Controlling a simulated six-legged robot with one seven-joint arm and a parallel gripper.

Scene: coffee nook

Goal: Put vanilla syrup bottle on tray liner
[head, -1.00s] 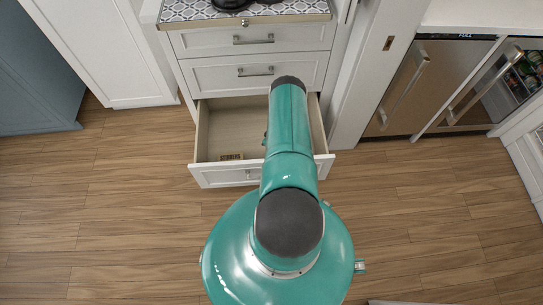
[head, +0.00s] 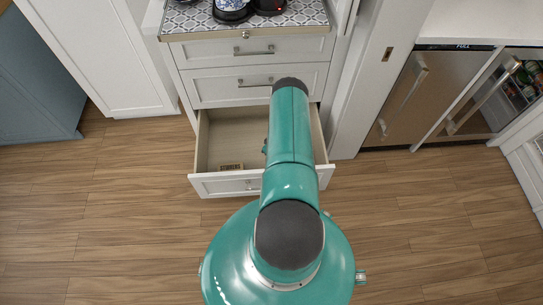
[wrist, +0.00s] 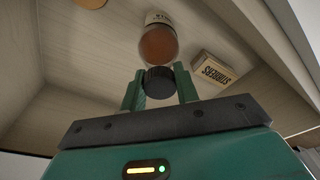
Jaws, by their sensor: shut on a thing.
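The vanilla syrup bottle (wrist: 157,45) shows in the wrist view as an amber bottle with a pale label and a black cap; the label is too small to read in full. My gripper (wrist: 159,82) is shut on it at the black cap, one green finger on each side. The bottle is over or inside the open drawer (head: 215,187). In the head view my arm hides both gripper and bottle. A grey-and-white patterned surface (head: 187,22) on the cabinet top looks like the tray liner.
A small box (wrist: 214,68) lies in the drawer; it also shows in the head view (head: 231,167). A round tan thing (wrist: 90,3) is partly cut off. Dark items (head: 232,10) stand on the patterned surface, whose left side is clear. Fridges (head: 412,95) stand at right.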

